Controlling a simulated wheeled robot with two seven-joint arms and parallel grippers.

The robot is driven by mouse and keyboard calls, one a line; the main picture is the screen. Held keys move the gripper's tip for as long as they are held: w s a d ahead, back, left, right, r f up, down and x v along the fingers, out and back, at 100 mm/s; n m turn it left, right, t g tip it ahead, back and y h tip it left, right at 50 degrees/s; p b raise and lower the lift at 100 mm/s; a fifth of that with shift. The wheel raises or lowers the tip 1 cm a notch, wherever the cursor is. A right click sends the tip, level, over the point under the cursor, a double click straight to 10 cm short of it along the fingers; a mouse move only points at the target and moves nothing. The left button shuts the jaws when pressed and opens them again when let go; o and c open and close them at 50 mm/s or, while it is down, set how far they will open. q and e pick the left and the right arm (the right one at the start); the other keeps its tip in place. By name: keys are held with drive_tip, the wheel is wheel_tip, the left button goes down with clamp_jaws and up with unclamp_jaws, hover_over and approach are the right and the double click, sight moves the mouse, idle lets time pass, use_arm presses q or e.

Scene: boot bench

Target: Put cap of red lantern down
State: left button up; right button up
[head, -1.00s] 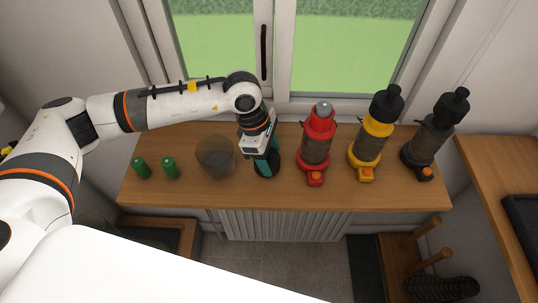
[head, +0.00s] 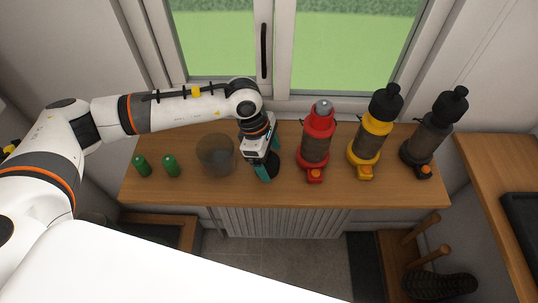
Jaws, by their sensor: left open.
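The red lantern (head: 316,145) stands upright on the wooden bench, right of my left gripper, with its grey top bare. A dark cap (head: 274,164) rests on the bench between the gripper and the red lantern, partly hidden by the gripper. My left gripper (head: 265,172) points down, its teal fingers low over the bench. It is open, close beside the cap; whether a finger still touches it I cannot tell. My right gripper is not in view.
The yellow lantern (head: 370,140) and the black lantern (head: 430,138), both capped, stand to the right. A smoky clear tumbler (head: 215,156) and two green cylinders (head: 142,166) (head: 171,166) stand to the left. The window is behind the bench (head: 220,192).

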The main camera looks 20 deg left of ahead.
use_arm(q)
drive_tip(key=b+v, duration=0.4)
drive_tip(key=v, duration=0.8)
